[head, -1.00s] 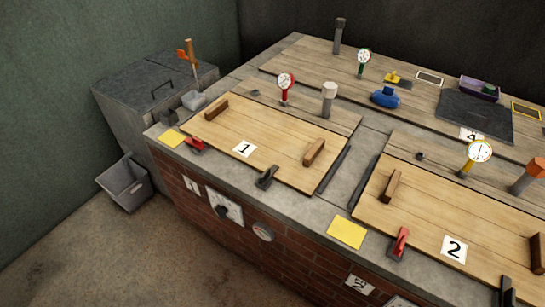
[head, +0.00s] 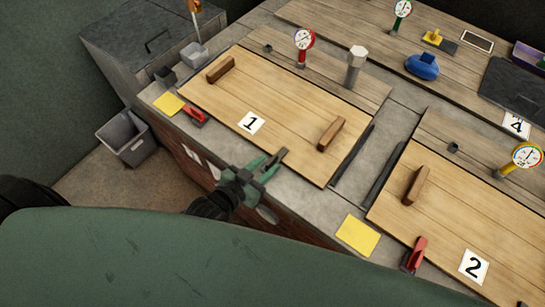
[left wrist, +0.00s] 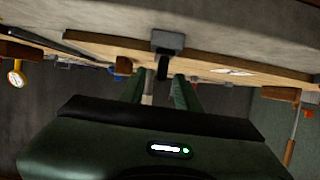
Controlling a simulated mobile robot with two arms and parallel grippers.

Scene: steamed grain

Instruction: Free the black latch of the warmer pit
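The wooden lid marked 1 (head: 285,110) lies flat over its pit, with two brown handles. A black latch (head: 281,155) sits at its front edge, partly hidden by my gripper. My left gripper (head: 266,164) is at this latch, with its green fingers open. In the left wrist view, the latch (left wrist: 167,42) is ahead, and its dark lever shows between the spread fingertips (left wrist: 160,82). I cannot tell whether they touch it. A red latch (head: 195,115) is at the lid's left front corner. My right gripper is not in view.
The lid marked 2 (head: 450,225) lies to the right, with a red latch (head: 414,254) at its front. Yellow notes (head: 358,235) lie on the concrete rim. A red gauge (head: 304,40) stands behind lid 1. A grey bin (head: 126,136) is on the floor at left.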

